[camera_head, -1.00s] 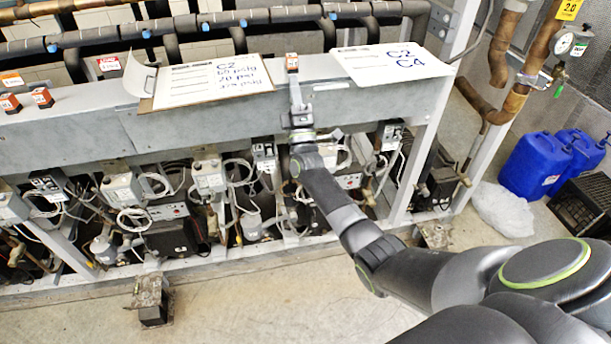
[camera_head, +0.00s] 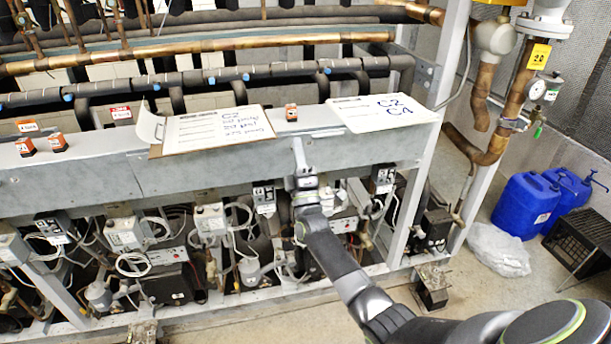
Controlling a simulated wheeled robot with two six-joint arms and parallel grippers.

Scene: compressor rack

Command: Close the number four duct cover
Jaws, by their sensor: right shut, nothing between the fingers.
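A long grey metal duct (camera_head: 232,166) runs across the front of the rack. Its covers form flat grey panels with a seam left of the middle. I see no number four on any of them, and I cannot tell which is number four or whether one is open. My right gripper (camera_head: 299,150) is shut and empty, pointing up in front of the duct face, below a small orange-and-black box (camera_head: 291,112). I cannot tell whether it touches the panel. My left gripper is not in view.
A clipboard with paper (camera_head: 215,130) and a white sheet marked C2 C4 (camera_head: 385,112) lie on the duct top. Wires and control boxes (camera_head: 124,233) fill the space below. Blue jugs (camera_head: 527,205) and a plastic bag (camera_head: 498,250) stand right on the floor.

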